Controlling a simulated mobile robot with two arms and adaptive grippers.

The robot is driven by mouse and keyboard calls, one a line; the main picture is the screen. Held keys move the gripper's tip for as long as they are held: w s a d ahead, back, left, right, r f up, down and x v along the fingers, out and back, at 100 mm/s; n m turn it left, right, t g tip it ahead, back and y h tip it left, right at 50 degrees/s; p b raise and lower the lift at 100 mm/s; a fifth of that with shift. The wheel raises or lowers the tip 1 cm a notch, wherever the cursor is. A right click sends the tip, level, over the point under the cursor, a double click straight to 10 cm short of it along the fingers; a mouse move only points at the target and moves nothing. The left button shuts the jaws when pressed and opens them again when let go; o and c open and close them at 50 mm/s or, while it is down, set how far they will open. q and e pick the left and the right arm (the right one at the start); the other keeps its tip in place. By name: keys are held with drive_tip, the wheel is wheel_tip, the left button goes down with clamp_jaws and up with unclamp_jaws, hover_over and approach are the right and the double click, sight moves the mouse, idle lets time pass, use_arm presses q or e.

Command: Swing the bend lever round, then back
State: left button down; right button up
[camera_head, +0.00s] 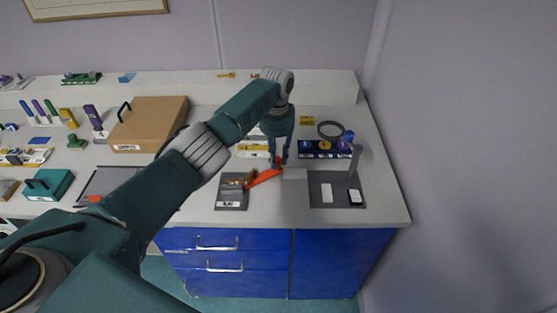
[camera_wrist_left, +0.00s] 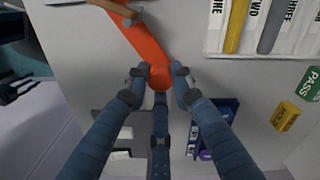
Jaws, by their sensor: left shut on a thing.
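The bend lever (camera_head: 262,178) is a flat orange bar. It reaches right and slightly up from a small fixture with brown parts on a dark grey base plate (camera_head: 231,203). In the left wrist view the orange lever (camera_wrist_left: 138,36) runs down from the brown part (camera_wrist_left: 120,10) to a rounded end between my fingers. My left gripper (camera_head: 277,163) is shut on that end, with fingers on both sides of it in the wrist view (camera_wrist_left: 160,72). The fingertips partly hide the lever's end in the head view. My right gripper is not in view.
A blue rack (camera_head: 313,153) lies behind. A cardboard box (camera_head: 150,118) stands back left. The bench's front right corner is clear.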

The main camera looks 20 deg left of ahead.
use_arm(q)
drive_tip(key=shift+a, duration=0.2)
drive_tip(key=c, duration=1.5)
unclamp_jaws()
drive_tip(key=shift+o, duration=0.2)
drive_tip(key=shift+r, duration=0.15)
wheel_tip(320, 180, up, 12)
